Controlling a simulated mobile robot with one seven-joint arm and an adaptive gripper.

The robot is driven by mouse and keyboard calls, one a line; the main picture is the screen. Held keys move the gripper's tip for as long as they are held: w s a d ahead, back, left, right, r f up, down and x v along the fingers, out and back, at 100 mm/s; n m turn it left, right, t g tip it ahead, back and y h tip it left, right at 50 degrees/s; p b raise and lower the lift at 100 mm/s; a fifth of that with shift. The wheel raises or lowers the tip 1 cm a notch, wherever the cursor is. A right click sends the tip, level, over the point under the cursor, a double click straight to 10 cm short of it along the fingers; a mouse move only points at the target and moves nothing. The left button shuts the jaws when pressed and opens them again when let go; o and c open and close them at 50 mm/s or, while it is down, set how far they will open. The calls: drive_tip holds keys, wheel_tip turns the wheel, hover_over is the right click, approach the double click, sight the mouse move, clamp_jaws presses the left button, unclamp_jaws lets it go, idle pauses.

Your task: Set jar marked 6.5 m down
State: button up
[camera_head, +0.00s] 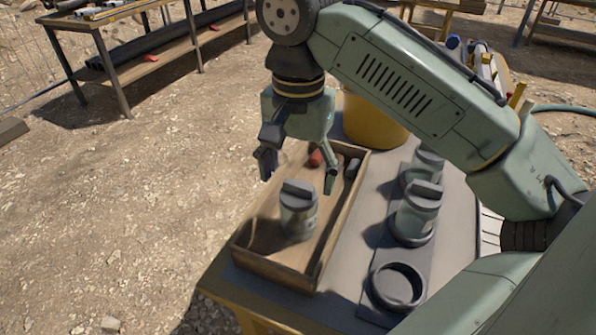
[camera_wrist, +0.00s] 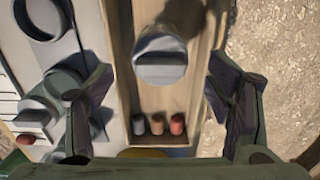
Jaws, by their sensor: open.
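A clear jar with a grey lid (camera_head: 298,210) stands upright in the wooden tray (camera_head: 262,268). No marking on it can be read at this size, so I cannot tell whether it is the 6.5 m jar. My gripper (camera_head: 298,174) is open above the tray, with nothing between its fingers. In the wrist view the jar's grey lid (camera_wrist: 160,58) lies between and beyond the open fingers (camera_wrist: 160,85), apart from both. A rack (camera_head: 385,245) beside the tray has an empty ring (camera_head: 397,286) at its near end.
Two more lidded jars (camera_head: 417,212) (camera_head: 428,163) stand in the rack. A yellow bucket (camera_head: 372,122) is behind the tray. Small grey, tan and red cylinders (camera_wrist: 157,125) sit at one tray end. A dark bar (camera_head: 338,215) lies along the tray's right side.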

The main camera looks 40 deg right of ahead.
wheel_tip(320, 180, up, 3)
drive_tip(key=shift+p, duration=0.8)
drive_tip(key=shift+f, duration=0.1)
